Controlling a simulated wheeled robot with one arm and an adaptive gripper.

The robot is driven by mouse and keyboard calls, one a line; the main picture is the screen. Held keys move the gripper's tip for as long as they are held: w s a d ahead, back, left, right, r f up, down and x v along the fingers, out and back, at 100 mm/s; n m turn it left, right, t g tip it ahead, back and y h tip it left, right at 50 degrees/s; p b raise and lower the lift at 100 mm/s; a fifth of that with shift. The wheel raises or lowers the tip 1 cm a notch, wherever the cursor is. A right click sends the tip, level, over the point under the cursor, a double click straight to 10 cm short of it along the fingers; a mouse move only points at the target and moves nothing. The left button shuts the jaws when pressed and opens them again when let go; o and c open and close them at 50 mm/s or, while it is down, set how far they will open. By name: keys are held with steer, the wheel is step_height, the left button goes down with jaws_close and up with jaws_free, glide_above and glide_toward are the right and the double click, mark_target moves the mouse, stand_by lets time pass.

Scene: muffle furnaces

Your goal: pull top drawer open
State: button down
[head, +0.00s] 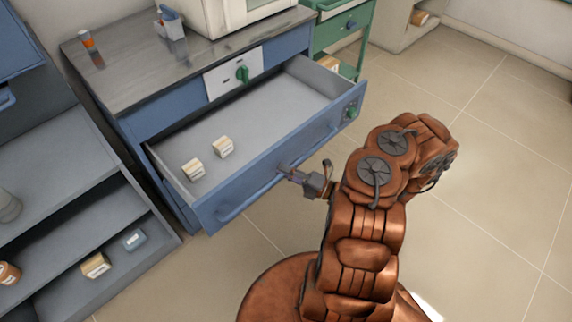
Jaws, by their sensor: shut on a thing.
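The top drawer (285,158) is a blue drawer under a grey metal worktop, and it stands pulled well out of its cabinet. Two small pale labelled boxes lie inside it, one box (193,169) near the left front and the other box (222,147) a little behind it. A long blue bar handle (245,199) runs along the drawer front. The fingertips are small in view and partly merge with the handle.
A grey open shelf (75,220) with small boxes and jars stands at the left. A green cabinet (340,30) stands behind at the right. The worktop (140,75) holds bottles and a white appliance (235,12). Tiled floor (480,150) is clear at the right.

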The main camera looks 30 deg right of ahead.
steer(key=c, duration=1.2)
jaws_free()
steer(key=shift+o, duration=0.2)
steer(key=v, duration=1.2)
